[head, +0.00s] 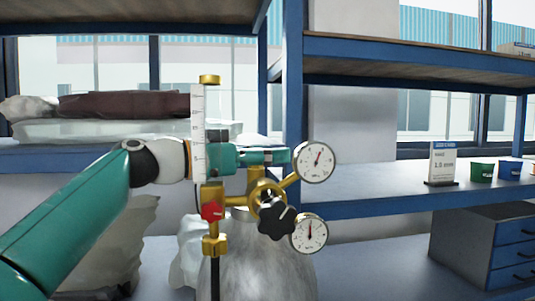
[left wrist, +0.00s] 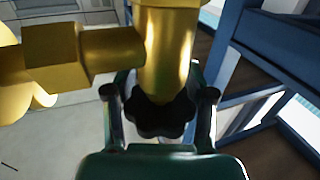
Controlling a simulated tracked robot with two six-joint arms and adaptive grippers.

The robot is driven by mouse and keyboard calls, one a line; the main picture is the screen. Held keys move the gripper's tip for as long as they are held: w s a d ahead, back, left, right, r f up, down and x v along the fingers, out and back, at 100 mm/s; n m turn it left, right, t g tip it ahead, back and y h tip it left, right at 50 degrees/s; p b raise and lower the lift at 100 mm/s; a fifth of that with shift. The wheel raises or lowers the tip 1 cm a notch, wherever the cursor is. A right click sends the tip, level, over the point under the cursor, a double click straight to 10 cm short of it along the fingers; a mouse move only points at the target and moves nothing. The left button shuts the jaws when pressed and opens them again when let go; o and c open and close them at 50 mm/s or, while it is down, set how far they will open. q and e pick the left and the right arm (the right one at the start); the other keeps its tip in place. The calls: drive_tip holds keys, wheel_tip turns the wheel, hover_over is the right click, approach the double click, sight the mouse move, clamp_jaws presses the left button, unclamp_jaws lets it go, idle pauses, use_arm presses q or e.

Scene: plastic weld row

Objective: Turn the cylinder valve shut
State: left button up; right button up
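A grey gas cylinder (head: 258,265) stands at the centre with a brass valve body (head: 264,186) on top. My left gripper (head: 278,156) comes in from the left at the top of the valve body, behind the flow tube. In the left wrist view a black lobed knob (left wrist: 160,116) at the end of a brass stem (left wrist: 166,50) sits between the fingers of my left gripper (left wrist: 160,98). The fingers are apart, with a narrow gap on each side of the knob. In the head view the gripper hides this knob. My right gripper is not in view.
Close around the gripper are a clear flow tube (head: 198,135), a red knob (head: 212,211), a black star knob (head: 276,221), an upper gauge (head: 315,162) and a lower gauge (head: 310,234). Blue shelving (head: 400,201) stands behind, with a small sign (head: 442,163).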

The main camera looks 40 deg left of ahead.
use_arm(q)
drive_tip(key=shift+w, duration=0.15)
drive_tip(key=shift+c, duration=1.1)
drive_tip(key=shift+a, duration=0.1)
drive_tip(key=shift+d+m+g+h, duration=0.2)
drive_tip(key=shift+m+g+h, duration=0.4)
drive_tip(key=shift+m+h, duration=0.4)
drive_tip(key=shift+d+r+m+g+h+p, duration=0.1)
drive_tip(key=shift+m+g+h+p, duration=0.2)
drive_tip(key=shift+h+p, duration=0.25)
drive_tip(key=shift+d+r+m+g+h+p, duration=0.1)
drive_tip(key=shift+m+g+h+p, duration=0.25)
drive_tip(key=shift+h, duration=0.3)
drive_tip(key=m+g+h+p, duration=0.1)
drive_tip(key=p, duration=0.1)
drive_tip(key=m+g+h+p, duration=0.2)
drive_tip(key=s+m+g+h+p, duration=0.1)
drive_tip(key=g+p, duration=0.1)
drive_tip(key=shift+d+r+h, duration=0.2)
drive_tip(key=shift+d+h, duration=0.1)
drive_tip(key=shift+d, duration=0.05)
drive_tip(key=shift+s+d+f+m+g+h+p, duration=0.15)
drive_tip(key=shift+m+g+h+p, duration=0.15)
drive_tip(key=shift+m+g+p, duration=0.2)
drive_tip(key=shift+s+a+m+g+h+p, duration=0.1)
drive_tip(key=shift+m+g+h+p, duration=0.25)
drive_tip(key=shift+g+p, duration=0.1)
